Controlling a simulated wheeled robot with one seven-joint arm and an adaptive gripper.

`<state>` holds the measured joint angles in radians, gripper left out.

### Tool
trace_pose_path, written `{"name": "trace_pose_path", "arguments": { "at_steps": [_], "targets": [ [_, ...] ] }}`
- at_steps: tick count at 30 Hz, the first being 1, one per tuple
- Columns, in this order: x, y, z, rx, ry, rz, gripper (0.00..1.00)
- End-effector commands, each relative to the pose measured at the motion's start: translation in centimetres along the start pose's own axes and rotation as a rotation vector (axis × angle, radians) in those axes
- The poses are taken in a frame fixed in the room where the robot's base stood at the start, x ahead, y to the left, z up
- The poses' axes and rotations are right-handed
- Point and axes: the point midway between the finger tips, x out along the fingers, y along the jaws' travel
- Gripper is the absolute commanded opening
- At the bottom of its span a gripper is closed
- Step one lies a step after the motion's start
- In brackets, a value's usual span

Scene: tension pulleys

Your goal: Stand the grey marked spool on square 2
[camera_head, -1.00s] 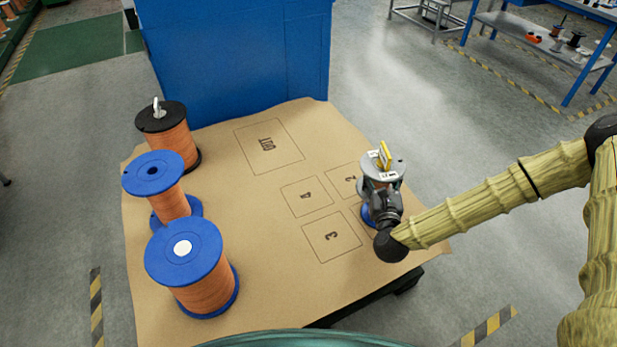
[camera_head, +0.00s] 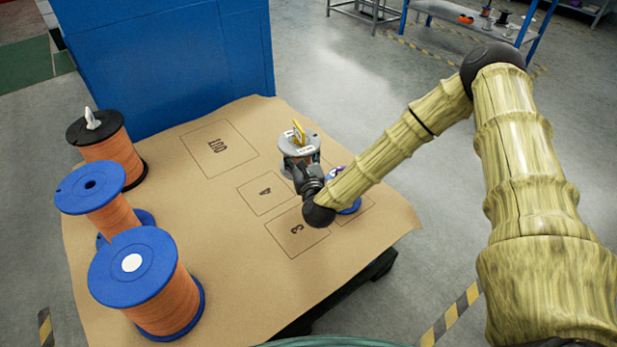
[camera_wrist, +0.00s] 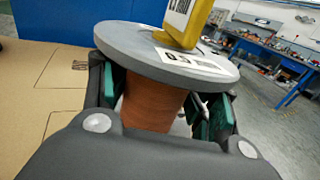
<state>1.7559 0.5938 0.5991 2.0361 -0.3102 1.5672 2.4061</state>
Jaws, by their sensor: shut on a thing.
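The grey marked spool (camera_head: 299,147) has a grey top flange with white labels, a yellow tag on top and an orange-brown wound core. It also fills the upper middle of the wrist view (camera_wrist: 150,60). My gripper (camera_head: 306,172) is shut on the spool below its top flange; its dark, green-padded fingers flank the core in the wrist view (camera_wrist: 155,100). The spool looks upright, above or on the area beyond square 4 (camera_head: 265,192), where square 2 lies. Square 2's number is hidden, and I cannot tell whether the base touches the table.
Two blue-flanged spools (camera_head: 133,263) (camera_head: 90,187) and a black-flanged spool (camera_head: 97,135) stand at the table's left. A blue-flanged thing (camera_head: 352,207) is partly behind my arm. Square 3 (camera_head: 288,240) and the OUT square (camera_head: 217,148) are empty. A blue block borders the back.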

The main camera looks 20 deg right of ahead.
Motion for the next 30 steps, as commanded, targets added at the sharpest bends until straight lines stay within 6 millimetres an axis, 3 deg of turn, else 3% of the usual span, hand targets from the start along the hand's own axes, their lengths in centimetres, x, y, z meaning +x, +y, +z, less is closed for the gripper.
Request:
{"name": "trace_pose_path", "arguments": {
  "at_steps": [1,9,30],
  "targets": [
    [0.7,-0.1,-0.9,0.0,-0.005,-0.006,0.15],
    [3.6,-1.0,-2.6,0.0,-0.005,-0.044,0.15],
    [10.4,-3.9,-5.3,0.001,-0.005,-0.159,0.15]
  ]
}}
